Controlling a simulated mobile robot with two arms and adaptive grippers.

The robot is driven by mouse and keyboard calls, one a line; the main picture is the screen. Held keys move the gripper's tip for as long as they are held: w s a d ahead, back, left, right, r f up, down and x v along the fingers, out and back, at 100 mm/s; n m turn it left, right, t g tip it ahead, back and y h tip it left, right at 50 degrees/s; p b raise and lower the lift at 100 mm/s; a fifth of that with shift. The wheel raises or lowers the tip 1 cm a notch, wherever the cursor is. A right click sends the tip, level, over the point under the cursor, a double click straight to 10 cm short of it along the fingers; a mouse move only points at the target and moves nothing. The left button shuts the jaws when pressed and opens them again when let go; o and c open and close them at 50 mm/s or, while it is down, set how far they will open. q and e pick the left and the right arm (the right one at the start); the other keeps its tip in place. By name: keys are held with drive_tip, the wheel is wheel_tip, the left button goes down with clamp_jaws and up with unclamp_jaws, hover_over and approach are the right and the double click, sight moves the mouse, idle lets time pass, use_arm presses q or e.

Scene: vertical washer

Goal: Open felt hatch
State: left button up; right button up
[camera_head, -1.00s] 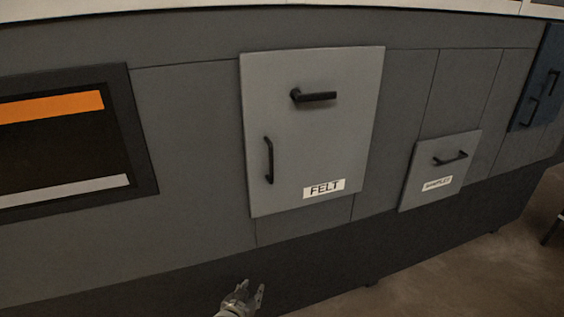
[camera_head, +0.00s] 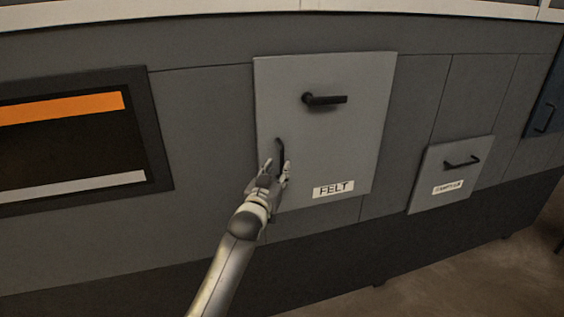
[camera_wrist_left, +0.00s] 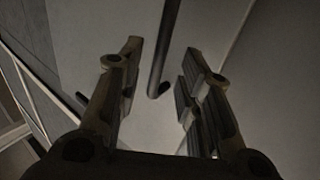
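The felt hatch (camera_head: 350,140) is a light grey panel with a "FELT" label (camera_head: 333,189) at its lower part. It looks closed, flush with the machine front. A black lever handle (camera_head: 325,99) lies horizontal near its top. A black vertical bar handle (camera_head: 281,150) sits at its lower left. My left gripper (camera_head: 274,170) is at the lower end of this vertical handle. In the left wrist view the fingers (camera_wrist_left: 158,80) are open, with the dark handle bar (camera_wrist_left: 165,45) between them and gaps on both sides. My right gripper is not in view.
A smaller grey hatch (camera_head: 450,172) with its own handle is to the right. A dark window with an orange strip (camera_head: 62,107) is to the left. A blue panel (camera_head: 546,95) stands at the far right. Floor (camera_head: 480,270) shows at the lower right.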

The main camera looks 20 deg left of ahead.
sight(281, 165)
use_arm(q)
drive_tip(key=shift+w+p, duration=0.3)
drive_tip(key=shift+w, duration=2.1)
drive_tip(key=shift+c, duration=0.4)
clamp_jaws()
